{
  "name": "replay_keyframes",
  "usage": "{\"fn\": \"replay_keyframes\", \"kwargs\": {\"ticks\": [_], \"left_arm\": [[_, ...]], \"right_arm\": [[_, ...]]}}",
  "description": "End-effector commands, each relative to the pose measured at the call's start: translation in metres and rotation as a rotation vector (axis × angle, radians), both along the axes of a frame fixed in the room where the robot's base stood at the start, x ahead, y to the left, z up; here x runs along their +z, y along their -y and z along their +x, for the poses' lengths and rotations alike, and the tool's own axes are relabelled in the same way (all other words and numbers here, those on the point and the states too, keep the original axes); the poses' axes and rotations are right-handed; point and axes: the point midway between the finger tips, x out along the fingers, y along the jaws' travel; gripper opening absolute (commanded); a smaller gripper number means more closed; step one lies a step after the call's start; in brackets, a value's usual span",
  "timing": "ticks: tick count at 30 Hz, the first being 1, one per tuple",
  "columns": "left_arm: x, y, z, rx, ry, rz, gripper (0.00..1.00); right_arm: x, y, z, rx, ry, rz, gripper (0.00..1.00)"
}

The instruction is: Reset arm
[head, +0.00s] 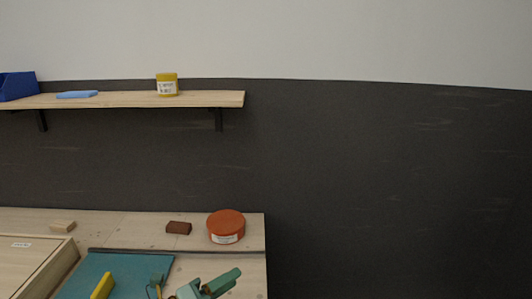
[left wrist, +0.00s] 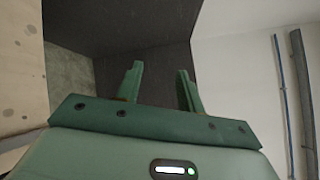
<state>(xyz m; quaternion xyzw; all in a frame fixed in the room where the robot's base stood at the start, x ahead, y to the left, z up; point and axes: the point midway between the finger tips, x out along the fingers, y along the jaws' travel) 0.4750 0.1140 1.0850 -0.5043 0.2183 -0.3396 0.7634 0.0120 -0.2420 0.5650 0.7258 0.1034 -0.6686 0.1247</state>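My left gripper (head: 208,284) shows in green at the bottom edge of the head view, over the front of the workbench, partly cut off by the frame. In the left wrist view its two green fingers (left wrist: 160,70) stand apart with nothing between them, pointing toward a dark wall. It is open and empty. My right gripper is in neither view.
The wooden workbench (head: 120,222) holds a teal mat (head: 125,265), a yellow item (head: 103,286), a round orange-lidded tub (head: 226,225), a brown block (head: 179,228) and a wooden tray (head: 30,262). A wall shelf (head: 130,99) hangs above. Right of the bench is clear.

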Motion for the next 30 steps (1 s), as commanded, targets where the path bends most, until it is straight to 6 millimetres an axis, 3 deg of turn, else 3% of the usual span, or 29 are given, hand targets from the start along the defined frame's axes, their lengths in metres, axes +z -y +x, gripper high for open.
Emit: {"fn": "replay_keyframes", "kwargs": {"ticks": [2, 5, 9, 15, 23, 30], "left_arm": [[0.015, -0.01, -0.006, 0.228, -0.076, -0.24, 0.38], [0.012, -0.053, -0.017, 0.56, -0.234, -0.484, 0.38], [-0.026, -0.112, -0.057, 0.945, -0.475, -0.657, 0.38], [-0.074, -0.157, -0.127, 1.295, -0.746, -0.715, 0.38], [-0.108, -0.184, -0.215, 1.588, -1.014, -0.677, 0.38], [-0.196, -0.165, -0.211, 1.573, -1.155, -0.66, 0.38]], "right_arm": [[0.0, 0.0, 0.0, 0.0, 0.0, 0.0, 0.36], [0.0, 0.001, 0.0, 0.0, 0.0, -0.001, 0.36], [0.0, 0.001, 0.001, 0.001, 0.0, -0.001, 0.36], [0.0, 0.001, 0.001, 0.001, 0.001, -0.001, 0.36], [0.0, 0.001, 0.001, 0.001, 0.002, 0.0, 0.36], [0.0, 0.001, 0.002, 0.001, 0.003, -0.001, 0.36]]}}
